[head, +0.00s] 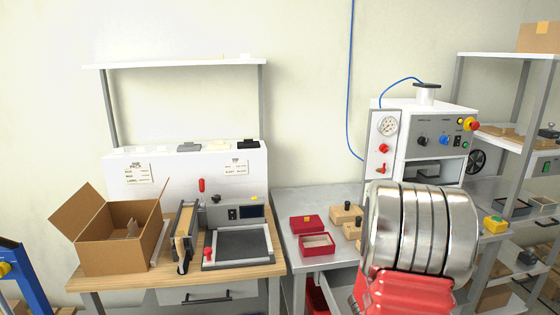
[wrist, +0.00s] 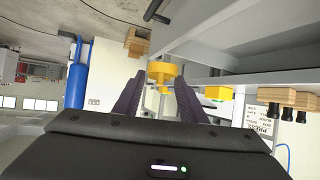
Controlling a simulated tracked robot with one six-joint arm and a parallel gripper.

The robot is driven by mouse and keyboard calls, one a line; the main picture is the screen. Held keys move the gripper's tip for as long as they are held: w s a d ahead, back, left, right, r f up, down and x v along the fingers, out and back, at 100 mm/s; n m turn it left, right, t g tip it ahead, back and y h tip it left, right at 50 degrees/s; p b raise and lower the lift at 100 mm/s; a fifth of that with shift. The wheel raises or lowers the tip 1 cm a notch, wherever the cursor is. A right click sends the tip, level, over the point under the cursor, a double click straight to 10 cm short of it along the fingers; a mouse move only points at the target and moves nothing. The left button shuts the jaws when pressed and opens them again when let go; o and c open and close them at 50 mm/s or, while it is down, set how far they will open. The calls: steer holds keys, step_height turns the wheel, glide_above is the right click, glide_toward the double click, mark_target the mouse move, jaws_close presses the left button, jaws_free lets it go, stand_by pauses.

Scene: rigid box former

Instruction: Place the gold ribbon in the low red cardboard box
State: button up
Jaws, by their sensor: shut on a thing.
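My gripper (wrist: 160,84) shows in the wrist view with its two dark fingers on either side of a gold ribbon (wrist: 162,71), a round yellow-gold spool held at the fingertips. The gripper is out of sight in the head view, where my arm fills the lower right. A low red cardboard box (head: 317,251) stands open on the grey bench in the head view, with a pale inside. It is left of my arm. The wrist view does not clearly show this box.
A closed-looking red box (head: 307,223) with a small gold top sits just behind the open one. Wooden blocks (head: 345,214) stand to the right, beside my arm. A brown carton (head: 113,248) and a dark-topped machine (head: 238,244) are on the left bench. A white gauge machine (head: 420,130) stands behind my arm.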

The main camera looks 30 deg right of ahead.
steer(key=w+a+r+n+t+y, duration=0.1)
steer(key=w+a+r+n+t, duration=0.15)
steer(key=w+a, duration=0.55)
steer(key=w+a+r+n+t+y, duration=0.15)
steer(key=w+a+n+t, duration=0.35)
steer(key=w, duration=0.5)
steer(key=w+a+r+n+t+y, duration=0.1)
steer(key=w+a+r+n+t, duration=0.15)
steer(key=w+a, duration=0.65)
steer(key=w+a+r+n+t+y, duration=0.1)
steer(key=w+a+r+n+y, duration=0.1)
steer(key=a, duration=0.8)
steer(key=w+a+r+n+t+y, duration=0.1)
steer(key=w+a+r+n+y, duration=0.1)
steer(key=a, duration=0.8)
steer(key=w+a+r+n+t+y, duration=0.1)
steer(key=a+n+y, duration=0.3)
steer(key=a, duration=0.6)
steer(key=shift+w+r+n+y, duration=0.35)
steer(key=shift+w+r, duration=0.1)
steer(key=shift+r, duration=0.1)
steer(key=shift+d+f, duration=0.1)
step_height(320, 180, down, 11)
steer(key=s, duration=0.2)
steer(key=shift+s, duration=0.3)
